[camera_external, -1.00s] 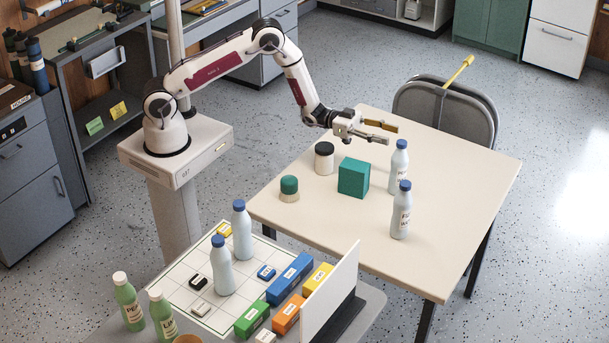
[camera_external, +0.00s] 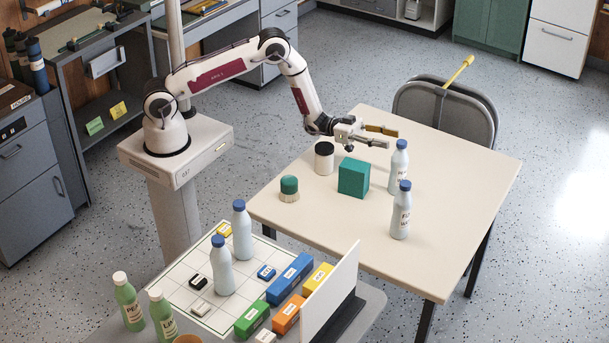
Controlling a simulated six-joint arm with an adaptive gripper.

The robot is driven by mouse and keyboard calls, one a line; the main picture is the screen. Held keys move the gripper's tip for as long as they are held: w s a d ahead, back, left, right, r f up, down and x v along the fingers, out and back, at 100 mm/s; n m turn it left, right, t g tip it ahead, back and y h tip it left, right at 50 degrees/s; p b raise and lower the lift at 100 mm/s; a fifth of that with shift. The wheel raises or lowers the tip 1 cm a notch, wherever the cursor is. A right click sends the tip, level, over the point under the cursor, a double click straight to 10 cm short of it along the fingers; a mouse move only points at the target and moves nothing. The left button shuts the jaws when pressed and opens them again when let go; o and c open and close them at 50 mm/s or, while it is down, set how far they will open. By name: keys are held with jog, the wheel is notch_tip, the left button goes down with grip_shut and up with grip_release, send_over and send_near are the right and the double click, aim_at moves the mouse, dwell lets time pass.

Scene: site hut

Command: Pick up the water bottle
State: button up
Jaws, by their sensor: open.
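Two pale bottles with blue caps stand upright on the beige table. The farther bottle (camera_external: 398,172) is near the middle of the table, and the nearer bottle (camera_external: 400,215) stands in front of it. Two more such bottles, one (camera_external: 241,232) behind the other (camera_external: 221,269), stand on the gridded board at lower left. My gripper (camera_external: 393,137) is open and empty. Its fingers point right and in the picture lie just above and left of the farther bottle's cap. I cannot tell whether they touch it.
On the table (camera_external: 440,262), a teal box (camera_external: 353,178), a black-lidded white jar (camera_external: 324,160) and a green-topped round item (camera_external: 289,188) stand left of the bottles. A grey folding chair (camera_external: 440,105) is behind. The table's right side is clear.

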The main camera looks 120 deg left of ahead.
aim_at(402, 142)
jog(key=shift+w, duration=0.35)
jog(key=shift+w, duration=0.1)
jog(key=shift+w+d+r, duration=0.1)
jog(key=shift+w, duration=1.15)
jog(key=shift+w+d+r, duration=0.1)
jog(key=shift+w, duration=1.15)
grip_shut()
